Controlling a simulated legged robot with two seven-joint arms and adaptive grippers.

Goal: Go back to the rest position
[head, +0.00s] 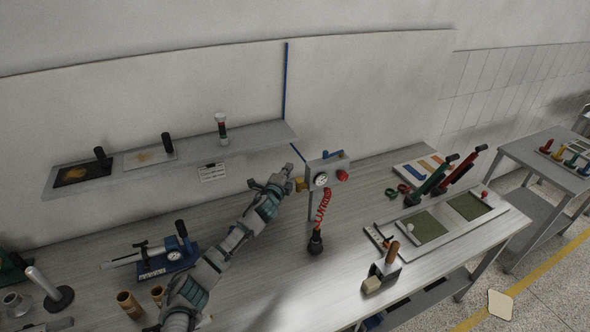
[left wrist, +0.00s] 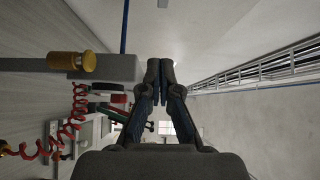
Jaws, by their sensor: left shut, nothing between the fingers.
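My left arm comes in from the lower left in the head view and reaches up over the workbench. My left gripper (head: 280,180) is near the grey gauge box (head: 330,167), just left of its brass fitting (head: 300,184). In the left wrist view the fingertips (left wrist: 160,72) are together with nothing between them. The brass fitting (left wrist: 88,61) shows there to the left of the fingers, apart from them. A red coiled hose (head: 323,206) hangs from the box to a black nozzle (head: 315,241). My right gripper is not in view.
A wall shelf (head: 240,146) with plates and a small bottle is behind the arm. A blue tool (head: 172,253) and brown tubes (head: 130,304) stand left of the arm. A tray with green panels (head: 430,240) and red and green handles lie right. The bench centre is mostly clear.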

